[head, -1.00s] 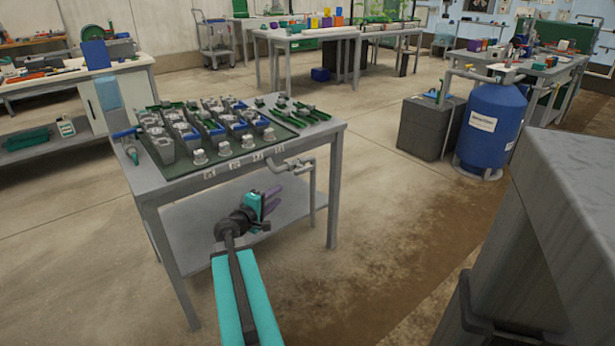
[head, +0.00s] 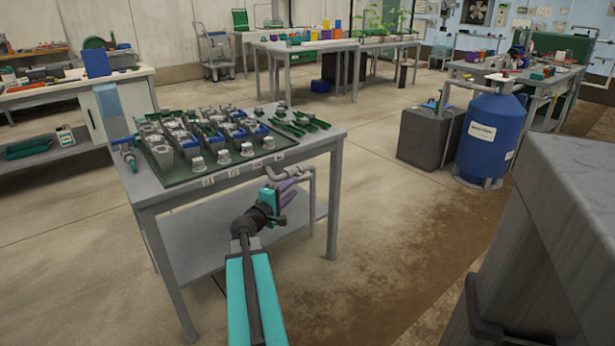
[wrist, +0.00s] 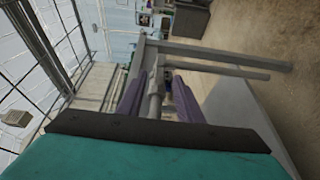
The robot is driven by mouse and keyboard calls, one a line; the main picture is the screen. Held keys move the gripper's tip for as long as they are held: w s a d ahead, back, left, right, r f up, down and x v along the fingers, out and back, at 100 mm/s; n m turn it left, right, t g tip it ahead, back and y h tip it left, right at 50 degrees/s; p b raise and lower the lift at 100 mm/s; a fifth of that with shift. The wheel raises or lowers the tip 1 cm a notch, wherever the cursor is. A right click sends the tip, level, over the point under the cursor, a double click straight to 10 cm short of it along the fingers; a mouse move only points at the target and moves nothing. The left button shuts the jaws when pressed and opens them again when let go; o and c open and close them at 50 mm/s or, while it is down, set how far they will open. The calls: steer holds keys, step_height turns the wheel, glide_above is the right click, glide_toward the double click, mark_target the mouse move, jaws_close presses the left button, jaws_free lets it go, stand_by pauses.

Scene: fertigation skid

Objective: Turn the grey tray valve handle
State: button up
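My gripper (head: 286,192) has purple fingers and is raised at the front right of the grey table, close to the valve pipe (head: 310,180). In the head view the gripper hides most of the valve, and I cannot make out its handle clearly. In the wrist view the two purple fingers (wrist: 157,96) stand apart. A grey bar-like part, apparently the tray valve handle (wrist: 155,92), shows in the gap between them. Space shows beside it, and I cannot tell whether either finger touches it.
The grey table (head: 160,192) carries a green tray (head: 190,178) with several grey and blue units and green tools. A blue tank (head: 488,135) and dark grey box (head: 425,135) stand at right. A grey block (head: 570,200) fills the near right. Floor between is clear.

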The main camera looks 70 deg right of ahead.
mark_target(308, 175)
steer(key=s+d+b, duration=0.1)
steer(key=s+d, duration=0.1)
steer(key=d, duration=1)
steer(key=shift+d+f, duration=0.15)
steer(key=shift+f, duration=0.05)
steer(key=shift+s, duration=0.1)
jaws_close()
steer(key=shift+s+a, duration=0.1)
steer(key=shift+a, duration=0.25)
steer(key=shift+d+r, duration=0.1)
steer(key=shift+d, duration=0.2)
